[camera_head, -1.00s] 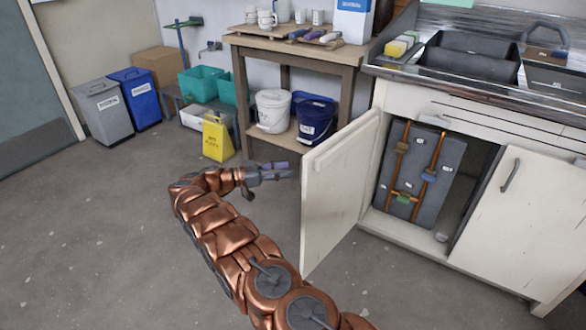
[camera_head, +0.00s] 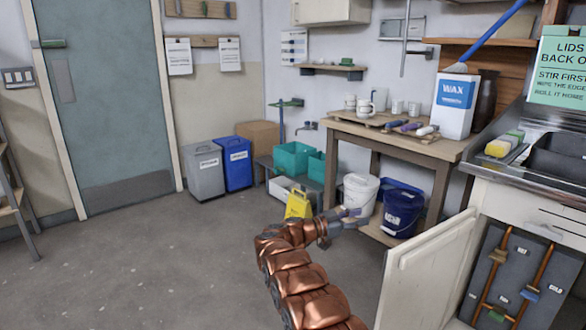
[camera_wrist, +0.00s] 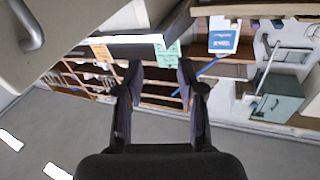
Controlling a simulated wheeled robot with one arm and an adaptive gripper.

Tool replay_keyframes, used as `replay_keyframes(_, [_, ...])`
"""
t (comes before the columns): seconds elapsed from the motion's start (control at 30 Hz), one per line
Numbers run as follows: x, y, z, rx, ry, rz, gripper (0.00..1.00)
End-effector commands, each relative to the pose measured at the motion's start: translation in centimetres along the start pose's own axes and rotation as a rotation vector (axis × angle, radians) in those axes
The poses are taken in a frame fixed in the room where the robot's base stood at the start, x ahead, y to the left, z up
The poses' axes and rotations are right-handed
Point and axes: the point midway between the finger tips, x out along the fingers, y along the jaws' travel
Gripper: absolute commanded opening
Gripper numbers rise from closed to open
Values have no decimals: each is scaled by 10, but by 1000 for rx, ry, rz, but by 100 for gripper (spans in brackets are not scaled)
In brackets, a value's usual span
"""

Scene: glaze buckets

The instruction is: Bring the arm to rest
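My arm (camera_head: 300,280) reaches forward from the bottom of the head view, over the floor. My gripper (camera_head: 350,215) is at its end, pointing right, in front of the white bucket (camera_head: 359,193) in the picture. In the wrist view my gripper (camera_wrist: 159,75) shows two dark fingers standing apart with nothing between them, so it is open and empty. A dark blue bucket (camera_head: 401,212) stands beside the white one on the lower shelf of the wooden table (camera_head: 440,150).
The open white cupboard door (camera_head: 425,270) stands close to the right of my gripper. The sink counter (camera_head: 525,185) is beyond it. A yellow floor sign (camera_head: 298,204), a grey bin (camera_head: 204,170) and a blue bin (camera_head: 232,163) stand behind. The floor (camera_head: 150,260) at left is clear.

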Motion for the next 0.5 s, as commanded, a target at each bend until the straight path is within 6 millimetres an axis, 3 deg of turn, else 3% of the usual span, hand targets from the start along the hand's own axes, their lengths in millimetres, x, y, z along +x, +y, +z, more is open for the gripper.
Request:
replay_keyframes(0.03, [4, -13, -16, 19, -1, -55, 38])
replay_keyframes(0.23, [5, -66, -63, 77, -24, -305, 38])
replay_keyframes(0.5, [-19, -115, -114, 105, -100, -634, 38])
